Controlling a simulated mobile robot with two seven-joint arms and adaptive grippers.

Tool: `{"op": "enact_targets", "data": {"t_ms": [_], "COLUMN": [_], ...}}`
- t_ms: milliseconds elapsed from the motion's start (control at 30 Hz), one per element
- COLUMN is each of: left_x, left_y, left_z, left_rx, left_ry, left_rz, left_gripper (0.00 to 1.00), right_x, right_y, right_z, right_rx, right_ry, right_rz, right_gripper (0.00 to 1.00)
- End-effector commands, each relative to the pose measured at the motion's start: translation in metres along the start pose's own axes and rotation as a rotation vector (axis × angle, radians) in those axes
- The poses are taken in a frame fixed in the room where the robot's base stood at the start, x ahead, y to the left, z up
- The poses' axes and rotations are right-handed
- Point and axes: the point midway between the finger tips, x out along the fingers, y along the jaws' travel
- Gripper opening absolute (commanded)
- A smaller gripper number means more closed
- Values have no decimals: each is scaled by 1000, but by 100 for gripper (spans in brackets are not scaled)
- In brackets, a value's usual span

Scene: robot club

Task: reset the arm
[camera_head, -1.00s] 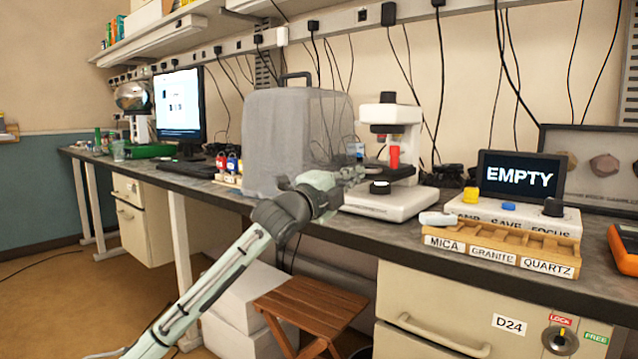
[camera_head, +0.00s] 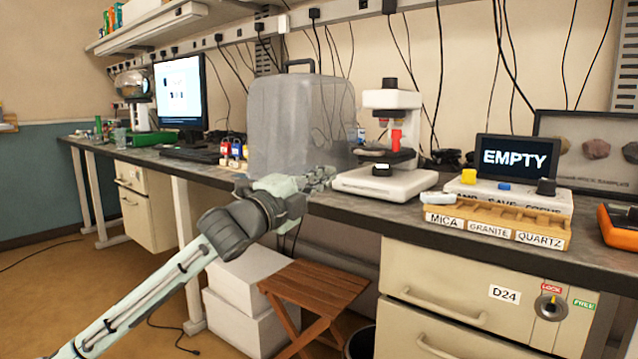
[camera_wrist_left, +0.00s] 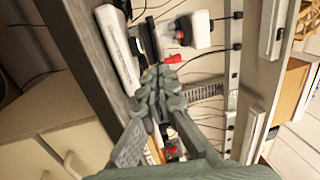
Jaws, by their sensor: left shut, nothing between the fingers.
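My left arm comes in from the lower left in the head view. Its gripper (camera_head: 322,177) is at the bench's front edge, left of the white microscope (camera_head: 384,150) and in front of the grey translucent cover (camera_head: 297,125). The left gripper also shows in the left wrist view (camera_wrist_left: 155,78), with its fingers together and nothing between them. My right gripper is in no view.
The grey bench top (camera_head: 360,204) runs across the scene. A wooden tray (camera_head: 498,221) labelled MICA, GRANITE, QUARTZ stands right of the microscope, before a screen reading EMPTY (camera_head: 515,160). A wooden stool (camera_head: 314,290) and white boxes (camera_head: 250,300) are below the bench.

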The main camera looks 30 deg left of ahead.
Motion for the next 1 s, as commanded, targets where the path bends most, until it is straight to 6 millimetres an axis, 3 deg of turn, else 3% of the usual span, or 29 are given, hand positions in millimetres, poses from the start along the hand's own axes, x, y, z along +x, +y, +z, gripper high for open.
{"op": "enact_targets", "data": {"t_ms": [367,467,567,667,767,867,1000], "left_x": [-12,-12,-16,-31,-58,-95,-162], "left_y": [1,17,62,129,202,270,353], "left_z": [0,2,7,11,9,1,-20], "left_rx": [-2,-38,-134,-277,-429,-570,-747], "left_ry": [-1,-17,-62,-143,-247,-362,-545], "left_rz": [3,36,121,250,389,521,696], "left_gripper": [0,0,0,0,0,0,0], "right_x": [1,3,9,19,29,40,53], "right_y": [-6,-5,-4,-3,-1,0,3], "right_z": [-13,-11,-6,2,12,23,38], "right_rx": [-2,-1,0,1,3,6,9], "right_ry": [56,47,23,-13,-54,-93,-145], "right_rz": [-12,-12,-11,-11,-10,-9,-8], "right_gripper": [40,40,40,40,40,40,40]}}
